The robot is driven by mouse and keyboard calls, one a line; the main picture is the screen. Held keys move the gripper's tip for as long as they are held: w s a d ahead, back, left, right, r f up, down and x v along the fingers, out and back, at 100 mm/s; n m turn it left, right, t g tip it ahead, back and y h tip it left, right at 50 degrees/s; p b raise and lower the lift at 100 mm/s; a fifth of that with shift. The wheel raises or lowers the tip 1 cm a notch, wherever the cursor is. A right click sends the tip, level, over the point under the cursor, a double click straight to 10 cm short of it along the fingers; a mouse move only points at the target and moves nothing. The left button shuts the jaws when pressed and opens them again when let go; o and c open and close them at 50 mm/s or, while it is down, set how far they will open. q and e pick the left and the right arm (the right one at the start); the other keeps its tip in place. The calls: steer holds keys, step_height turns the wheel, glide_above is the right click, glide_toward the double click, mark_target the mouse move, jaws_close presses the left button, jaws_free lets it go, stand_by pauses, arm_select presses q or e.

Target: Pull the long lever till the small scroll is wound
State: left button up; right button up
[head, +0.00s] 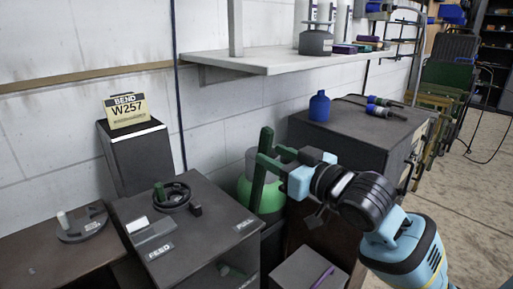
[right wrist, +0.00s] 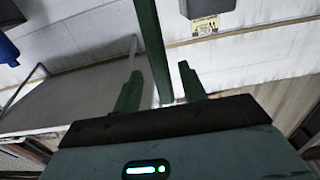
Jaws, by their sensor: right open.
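A long green bar (head: 258,186), which looks like the lever, stands nearly upright beside the dark FEED cabinet. In the right wrist view the bar (right wrist: 153,45) runs up between my fingers. My right gripper (head: 276,160) is at the bar's upper part, with its green fingers open. The wrist view shows the fingers (right wrist: 160,88) either side of the bar, with gaps; whether either touches it I cannot tell. The bar's lower end is hidden. I cannot make out a small scroll for certain. My left gripper is out of view.
The FEED cabinet (head: 215,215) carries a round dial (head: 177,200) with a green knob. A BEND W257 sign (head: 127,109) stands on a dark box behind. A green tank (head: 243,190) is behind the bar. A wall shelf (head: 270,62) hangs above; a dark cabinet (head: 345,130) stands right.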

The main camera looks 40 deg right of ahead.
steer(key=shift+w+a, duration=0.15)
steer(key=shift+w, duration=1.35)
steer(key=shift+w+a, duration=0.1)
steer(key=shift+w, duration=1.35)
steer(key=shift+c, duration=0.4)
jaws_close()
